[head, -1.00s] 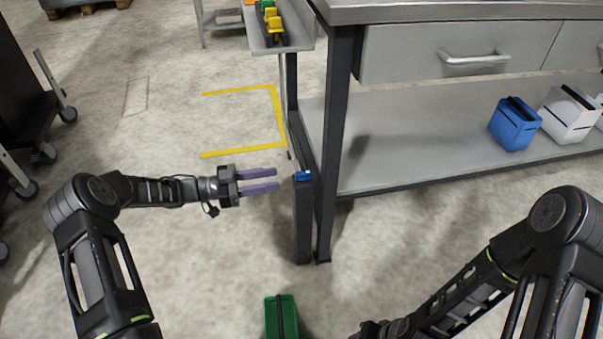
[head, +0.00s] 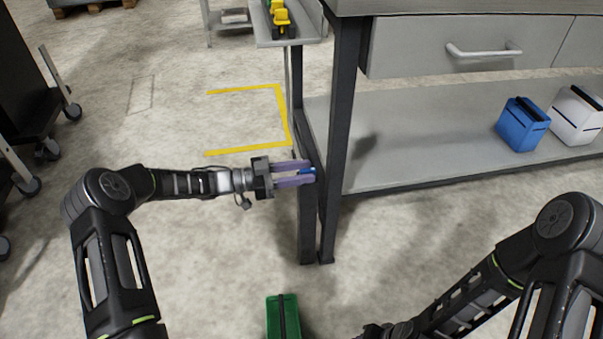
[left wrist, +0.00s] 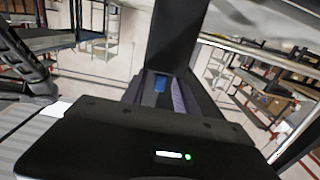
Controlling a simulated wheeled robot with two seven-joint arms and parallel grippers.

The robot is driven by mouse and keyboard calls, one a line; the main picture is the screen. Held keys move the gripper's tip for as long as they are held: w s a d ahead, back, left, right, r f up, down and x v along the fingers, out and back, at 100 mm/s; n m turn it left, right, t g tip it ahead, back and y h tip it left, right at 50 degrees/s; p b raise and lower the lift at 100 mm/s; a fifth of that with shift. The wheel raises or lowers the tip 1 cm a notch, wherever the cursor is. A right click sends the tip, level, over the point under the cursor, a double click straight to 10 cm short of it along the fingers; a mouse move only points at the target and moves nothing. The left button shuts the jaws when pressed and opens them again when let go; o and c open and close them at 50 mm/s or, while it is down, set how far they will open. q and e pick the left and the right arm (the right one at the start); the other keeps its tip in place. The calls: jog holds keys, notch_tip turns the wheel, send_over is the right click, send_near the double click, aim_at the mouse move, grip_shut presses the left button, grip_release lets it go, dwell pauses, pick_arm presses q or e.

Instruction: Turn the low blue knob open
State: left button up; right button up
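The low blue knob (head: 306,172) sits on the front of a dark post at the left end of the workbench. My left gripper (head: 304,173) reaches it from the left. Its two purple fingers lie on either side of the knob and are spread apart, with the knob between their tips. I cannot tell whether a finger touches it. In the left wrist view the blue of the knob (left wrist: 161,84) shows between the fingers, mostly hidden by the gripper body. My right forearm runs out at the bottom edge, and its gripper is out of the picture.
The dark bench leg (head: 341,120) stands just right of the knob. A lower shelf (head: 420,145) holds a blue container (head: 522,127) and a white one (head: 577,116). A green box (head: 283,318) is on the floor at the bottom. The floor left of the post is free.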

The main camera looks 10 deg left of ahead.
pick_arm(q)
grip_shut()
dwell(0.3)
dwell(0.3)
